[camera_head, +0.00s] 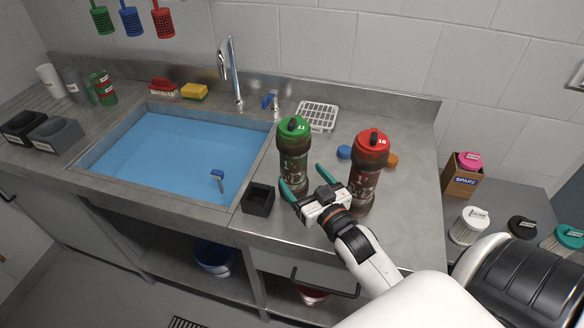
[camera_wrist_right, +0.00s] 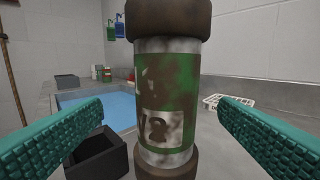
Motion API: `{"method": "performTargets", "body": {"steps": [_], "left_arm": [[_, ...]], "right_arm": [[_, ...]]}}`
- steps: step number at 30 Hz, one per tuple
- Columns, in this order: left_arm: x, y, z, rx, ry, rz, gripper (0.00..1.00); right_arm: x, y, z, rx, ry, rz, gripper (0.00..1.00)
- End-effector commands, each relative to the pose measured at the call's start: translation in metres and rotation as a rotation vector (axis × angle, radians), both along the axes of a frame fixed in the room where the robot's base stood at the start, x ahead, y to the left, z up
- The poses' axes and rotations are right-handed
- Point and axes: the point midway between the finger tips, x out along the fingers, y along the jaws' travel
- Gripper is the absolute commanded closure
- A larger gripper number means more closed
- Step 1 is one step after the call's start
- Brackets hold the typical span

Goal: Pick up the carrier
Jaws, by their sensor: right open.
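A carrier with a green lid (camera_head: 293,150) stands upright on the steel counter. Its dirty body with a green band and a smeared number label fills the middle of the right wrist view (camera_wrist_right: 170,95). A second carrier with a red lid (camera_head: 367,165) stands upright to its right. My right gripper (camera_head: 300,174) is open in front of the green-lidded carrier, with one teal finger toward each side of it. In the right wrist view the fingers show wide gaps to the carrier on both sides. My left gripper is not in view.
A small black open box (camera_head: 258,198) stands left of my right gripper near the counter's front edge. A water-filled sink (camera_head: 170,155) lies further left. A white rack (camera_head: 317,117) and blue and orange caps lie behind the carriers.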

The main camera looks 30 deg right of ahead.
Motion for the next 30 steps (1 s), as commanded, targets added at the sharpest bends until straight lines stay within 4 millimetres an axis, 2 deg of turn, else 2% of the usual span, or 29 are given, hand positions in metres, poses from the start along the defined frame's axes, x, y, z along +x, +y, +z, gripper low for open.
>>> {"method": "performTargets", "body": {"steps": [1, 3, 5, 8, 10, 12, 15, 21, 27, 30], "left_arm": [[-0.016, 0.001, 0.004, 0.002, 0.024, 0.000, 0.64], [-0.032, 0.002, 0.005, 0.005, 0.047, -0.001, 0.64], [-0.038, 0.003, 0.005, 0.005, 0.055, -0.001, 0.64], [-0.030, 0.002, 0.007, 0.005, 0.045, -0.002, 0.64], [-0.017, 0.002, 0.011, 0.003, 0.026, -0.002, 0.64], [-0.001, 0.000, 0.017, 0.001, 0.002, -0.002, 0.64], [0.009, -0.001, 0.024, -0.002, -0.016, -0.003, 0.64], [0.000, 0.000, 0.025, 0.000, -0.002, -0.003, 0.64], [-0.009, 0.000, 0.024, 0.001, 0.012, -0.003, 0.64], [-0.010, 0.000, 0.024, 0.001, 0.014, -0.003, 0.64]], "right_arm": [[0.009, -0.001, 0.003, 0.000, -0.002, 0.000, 0.17], [0.018, -0.002, 0.002, 0.000, -0.001, 0.000, 0.17], [0.023, -0.002, 0.001, 0.000, 0.000, 0.000, 0.17], [0.028, -0.003, 0.001, 0.000, 0.001, -0.001, 0.17], [0.035, -0.005, 0.002, 0.000, 0.001, 0.000, 0.17], [0.045, -0.008, 0.003, -0.001, 0.000, 0.000, 0.17], [0.061, -0.012, 0.002, -0.001, 0.001, 0.000, 0.17], [0.077, -0.013, 0.000, -0.001, 0.001, 0.000, 0.17], [0.077, -0.013, -0.001, 0.000, 0.002, 0.000, 0.17], [0.077, -0.013, -0.001, 0.000, 0.002, 0.000, 0.31]]}}
